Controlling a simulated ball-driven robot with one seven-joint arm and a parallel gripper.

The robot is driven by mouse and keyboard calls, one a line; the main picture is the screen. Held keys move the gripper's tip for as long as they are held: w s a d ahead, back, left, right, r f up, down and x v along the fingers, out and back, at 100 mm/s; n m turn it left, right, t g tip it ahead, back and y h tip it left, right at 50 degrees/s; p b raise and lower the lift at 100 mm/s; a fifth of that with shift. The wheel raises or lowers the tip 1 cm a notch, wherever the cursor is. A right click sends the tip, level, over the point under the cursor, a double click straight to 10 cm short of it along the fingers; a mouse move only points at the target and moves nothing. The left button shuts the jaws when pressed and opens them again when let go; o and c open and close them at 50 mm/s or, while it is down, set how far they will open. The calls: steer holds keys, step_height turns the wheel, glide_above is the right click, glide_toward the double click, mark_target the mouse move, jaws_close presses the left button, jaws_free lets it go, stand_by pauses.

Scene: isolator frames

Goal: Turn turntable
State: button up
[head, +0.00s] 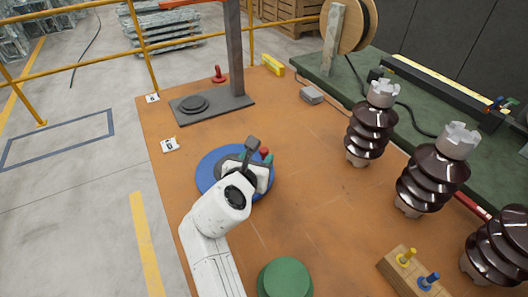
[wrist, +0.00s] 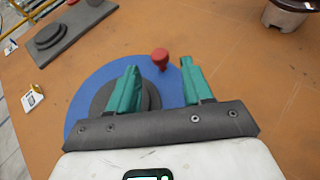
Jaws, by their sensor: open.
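The turntable is a round blue disc (head: 207,178) lying on the orange table, partly hidden under my arm in the head view. It also shows in the wrist view (wrist: 82,110), with a dark round hub on it. A red knob (wrist: 160,57) stands near the disc's far edge; in the head view the red knob (head: 264,152) shows just beside my gripper. My gripper (wrist: 158,75) is open and empty above the disc. Its two green fingers are spread, and the red knob appears in the gap, slightly beyond the tips. Whether they touch it cannot be told.
A grey press-like stand (head: 212,104) is at the back left. Brown ribbed insulators (head: 370,130) stand at the right. A green round pad (head: 285,279) and a wooden block with pegs (head: 415,270) are in front. The table centre (head: 310,190) is clear.

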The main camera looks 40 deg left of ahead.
mark_target(263, 151)
steer(key=shift+b+x, duration=0.45)
steer(key=shift+x, duration=2.25)
steer(key=shift+c, duration=0.2)
jaws_close()
